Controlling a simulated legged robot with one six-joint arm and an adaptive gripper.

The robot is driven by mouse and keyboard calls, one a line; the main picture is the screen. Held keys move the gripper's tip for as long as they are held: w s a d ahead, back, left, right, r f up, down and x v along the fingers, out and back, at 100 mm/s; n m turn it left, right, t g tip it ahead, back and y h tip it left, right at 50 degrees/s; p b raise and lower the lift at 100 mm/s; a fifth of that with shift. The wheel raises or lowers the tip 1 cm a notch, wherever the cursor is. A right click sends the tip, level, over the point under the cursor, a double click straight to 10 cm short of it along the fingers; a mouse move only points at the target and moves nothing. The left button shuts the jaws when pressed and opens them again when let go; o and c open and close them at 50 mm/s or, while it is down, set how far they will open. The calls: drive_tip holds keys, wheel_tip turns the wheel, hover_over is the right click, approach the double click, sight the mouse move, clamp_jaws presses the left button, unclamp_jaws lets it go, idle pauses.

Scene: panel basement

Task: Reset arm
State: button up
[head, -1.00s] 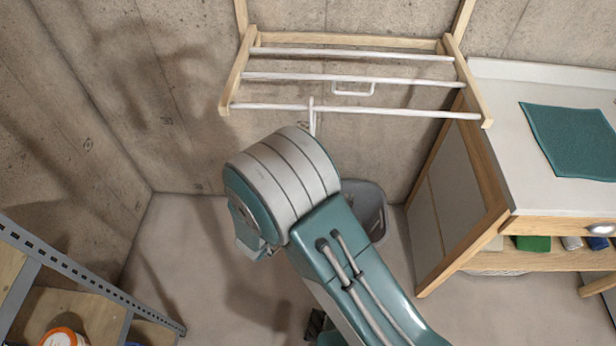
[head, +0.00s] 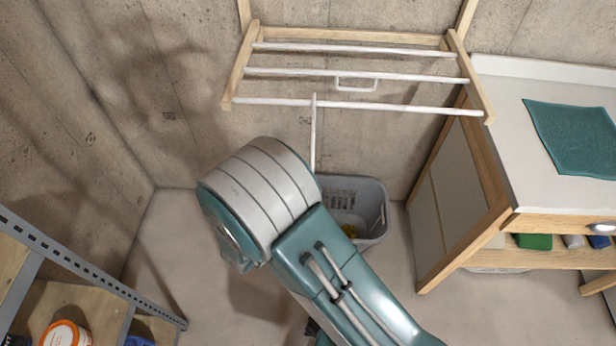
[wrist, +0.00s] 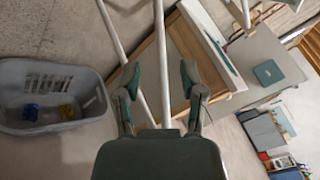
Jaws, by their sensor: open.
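My gripper (wrist: 160,85) shows in the wrist view with its two dark green fingers spread apart. It is open, and I see nothing held in it. A white rod passes through the view between the fingers, but I cannot tell how near it is. In the head view my teal and grey arm fills the lower middle and the gripper itself is hidden.
A wooden drying rack (head: 238,68) with white rods hangs on the concrete wall. A grey basket (head: 372,208) stands on the floor below it. A cabinet (head: 455,215) with a teal cloth (head: 572,138) is at right. A metal shelf (head: 90,270) is at lower left.

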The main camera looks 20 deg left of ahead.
drive_tip(key=v, duration=0.7)
drive_tip(key=w+r+n+g+y, duration=0.3)
drive_tip(key=w+r+n+y, duration=0.4)
drive_tip(key=w, duration=0.4)
drive_tip(key=w+d+r+n+g+y, duration=0.3)
drive_tip(key=d+r+n, duration=0.5)
drive_tip(key=r, duration=0.4)
drive_tip(key=s+d+r+n+g+h, duration=0.1)
drive_tip(key=s+d+n+g+h, duration=0.1)
drive_tip(key=s+d+n, duration=0.5)
drive_tip(key=s+d+r+n+g+h, duration=0.2)
drive_tip(key=s+d+n, duration=0.6)
drive_tip(key=s+d, duration=0.5)
drive_tip(key=d+g, duration=0.1)
drive_tip(key=d, duration=0.4)
drive_tip(key=shift+s+d+r+g, duration=0.15)
drive_tip(key=shift+s+d+g, duration=0.05)
drive_tip(key=shift+d+g, duration=0.15)
